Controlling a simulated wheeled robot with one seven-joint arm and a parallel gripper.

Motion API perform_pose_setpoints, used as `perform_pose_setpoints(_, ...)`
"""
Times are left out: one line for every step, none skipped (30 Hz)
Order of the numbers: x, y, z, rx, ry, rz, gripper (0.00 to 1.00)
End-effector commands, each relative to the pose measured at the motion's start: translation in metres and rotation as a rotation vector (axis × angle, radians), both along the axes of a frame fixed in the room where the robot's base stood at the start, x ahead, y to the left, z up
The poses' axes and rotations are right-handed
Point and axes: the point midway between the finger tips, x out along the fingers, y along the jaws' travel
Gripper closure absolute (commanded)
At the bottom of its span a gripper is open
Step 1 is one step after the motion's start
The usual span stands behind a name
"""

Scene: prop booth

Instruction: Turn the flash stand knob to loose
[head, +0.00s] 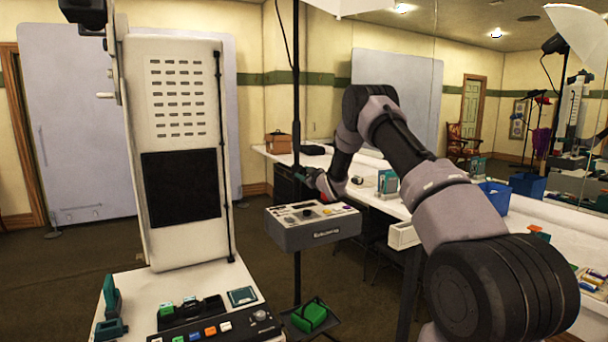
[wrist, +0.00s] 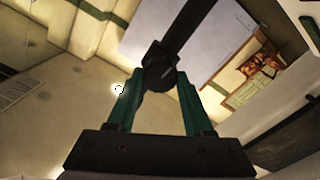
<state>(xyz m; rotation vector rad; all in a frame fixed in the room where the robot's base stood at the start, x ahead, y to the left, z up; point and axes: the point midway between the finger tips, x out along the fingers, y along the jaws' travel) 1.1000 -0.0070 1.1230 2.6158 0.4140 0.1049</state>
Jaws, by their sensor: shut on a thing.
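The flash stand is a thin black upright pole (head: 296,90) in the middle of the head view. It shows in the wrist view as a dark bar (wrist: 190,25) slanting up and right. My gripper (head: 302,174) is at the pole, above a grey control box. In the wrist view its teal fingers (wrist: 158,84) are closed on a dark rounded knob (wrist: 158,68) on the pole, one finger on each side. The knob is too small and covered to make out in the head view. Its loose or tight setting cannot be read.
The grey control box (head: 315,236) is just below my gripper. A tray with a green block (head: 310,316) is lower on the pole. A tall white panel (head: 180,240) and a white counter with switches (head: 135,290) stand left. A long white table (head: 375,198) runs behind my arm.

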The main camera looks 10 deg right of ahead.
Motion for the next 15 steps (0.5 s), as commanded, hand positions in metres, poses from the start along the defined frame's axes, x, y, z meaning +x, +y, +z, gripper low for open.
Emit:
perform_pose_setpoints(-0.0001,0.0008,0.0002,-0.042,-0.014,0.001,1.0)
perform_pose_setpoints(-0.0002,0.0008,0.0,-0.068,-0.023,0.001,1.0)
perform_pose_setpoints(-0.0002,0.0006,0.0,-0.105,-0.035,0.001,1.0)
perform_pose_setpoints(-0.0002,0.0007,-0.0002,-0.132,-0.043,0.001,1.0)
perform_pose_setpoints(-0.0003,0.001,-0.0002,-0.16,-0.052,0.001,1.0)
perform_pose_setpoints(-0.0004,0.0015,-0.0004,-0.195,-0.064,0.001,1.0)
perform_pose_setpoints(-0.0005,0.0018,-0.0005,-0.223,-0.072,0.002,1.0)
perform_pose_setpoints(-0.0005,0.002,-0.0006,-0.25,-0.081,0.002,1.0)
perform_pose_setpoints(-0.0005,0.0018,-0.0008,-0.286,-0.093,0.002,1.0)
perform_pose_setpoints(-0.0005,0.0016,-0.0009,-0.314,-0.102,0.001,1.0)
perform_pose_setpoints(-0.0005,0.0016,-0.001,-0.34,-0.11,0.001,1.0)
perform_pose_setpoints(-0.0006,0.0017,-0.0012,-0.375,-0.121,0.001,1.0)
perform_pose_setpoints(-0.0005,0.0019,-0.0014,-0.402,-0.13,0.001,1.0)
perform_pose_setpoints(-0.0006,0.002,-0.0015,-0.428,-0.138,0.001,1.0)
perform_pose_setpoints(-0.0006,0.0021,-0.0016,-0.462,-0.15,0.001,1.0)
